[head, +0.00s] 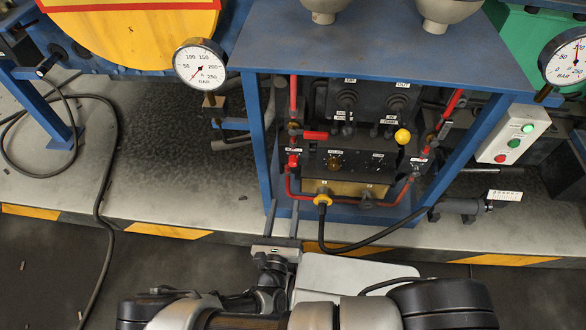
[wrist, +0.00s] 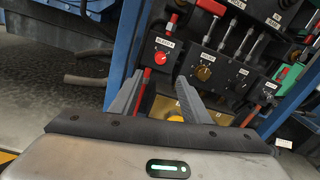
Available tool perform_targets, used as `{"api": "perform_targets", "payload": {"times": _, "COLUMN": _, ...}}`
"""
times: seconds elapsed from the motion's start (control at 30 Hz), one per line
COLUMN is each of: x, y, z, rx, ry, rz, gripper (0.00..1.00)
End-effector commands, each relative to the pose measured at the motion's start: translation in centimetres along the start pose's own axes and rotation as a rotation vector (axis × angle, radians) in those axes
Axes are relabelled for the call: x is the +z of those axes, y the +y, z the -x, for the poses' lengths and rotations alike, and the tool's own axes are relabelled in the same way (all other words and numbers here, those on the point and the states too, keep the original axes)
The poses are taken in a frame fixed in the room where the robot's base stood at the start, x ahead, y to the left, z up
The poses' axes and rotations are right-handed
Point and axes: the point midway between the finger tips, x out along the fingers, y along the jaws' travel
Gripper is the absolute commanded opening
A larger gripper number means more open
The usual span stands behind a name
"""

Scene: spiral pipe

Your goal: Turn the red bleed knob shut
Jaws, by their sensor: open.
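The red bleed knob (head: 293,160) is a small round knob under a white label, low on the left side of the panel inside the blue frame. In the wrist view the knob (wrist: 160,57) sits on a dark plate, with a pale mark on its face. My gripper (head: 284,218) is open and empty, in front of and below the knob. In the wrist view its two fingers (wrist: 160,88) are spread wide, and the knob shows beyond their tips, roughly between them. The fingers are apart from the knob.
A red lever (head: 316,135) sticks out just above and right of the knob. An amber knob (head: 334,162) is to its right. A blue frame post (head: 262,150) stands close on the left. A hose with a yellow fitting (head: 323,198) hangs below. A yellow ball handle (head: 403,136) is farther right.

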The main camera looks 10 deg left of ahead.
Motion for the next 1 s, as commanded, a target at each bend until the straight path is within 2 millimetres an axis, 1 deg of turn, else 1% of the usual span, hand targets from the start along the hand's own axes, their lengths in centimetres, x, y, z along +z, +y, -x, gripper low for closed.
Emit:
{"api": "perform_targets", "payload": {"times": 0.03, "x": -0.2, "y": 0.0, "z": -1.1, "rx": -0.003, "ry": -0.002, "rz": 0.0, "gripper": 0.42}}
{"api": "perform_targets", "payload": {"times": 0.1, "x": -0.2, "y": -0.1, "z": -2.7, "rx": -0.004, "ry": -0.002, "rz": -0.001, "gripper": 0.42}}
{"api": "perform_targets", "payload": {"times": 0.4, "x": -0.2, "y": -0.1, "z": -9.2, "rx": -0.004, "ry": -0.001, "rz": -0.002, "gripper": 0.42}}
{"api": "perform_targets", "payload": {"times": 0.5, "x": -0.2, "y": -0.1, "z": -11.1, "rx": -0.004, "ry": -0.001, "rz": -0.002, "gripper": 0.42}}
{"api": "perform_targets", "payload": {"times": 0.6, "x": -0.2, "y": -0.1, "z": -12.6, "rx": -0.005, "ry": 0.0, "rz": -0.002, "gripper": 0.42}}
{"api": "perform_targets", "payload": {"times": 0.8, "x": -0.1, "y": -0.1, "z": -14.1, "rx": -0.003, "ry": 0.001, "rz": -0.002, "gripper": 0.42}}
{"api": "perform_targets", "payload": {"times": 1.0, "x": 0.0, "y": -0.1, "z": -14.3, "rx": -0.003, "ry": 0.001, "rz": -0.002, "gripper": 0.42}}
